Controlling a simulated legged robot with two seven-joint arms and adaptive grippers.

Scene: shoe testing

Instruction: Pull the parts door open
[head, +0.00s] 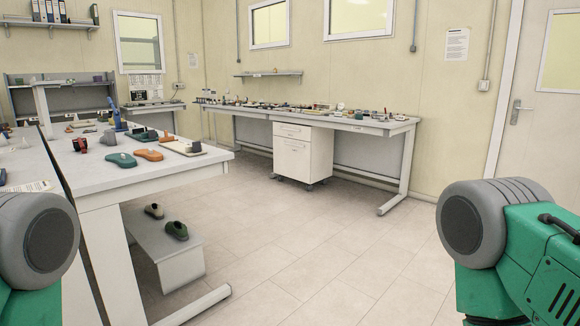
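A pale grey door (541,130) stands at the far right in the head view, cut off by the right edge. It has a window (565,55) in its upper part and a lever handle (517,111) on its left side. The door looks closed in its frame. I cannot tell whether it is the parts door. Green and grey links of my own arms show at the lower left and lower right. Neither of my grippers is in view, and nothing touches the door.
A workbench (110,185) with shoe soles stands at the left, with shoes (176,229) on a low shelf. A long bench (375,127) with a drawer cabinet (300,150) runs along the back wall. The tiled floor (320,240) between them and toward the door is clear.

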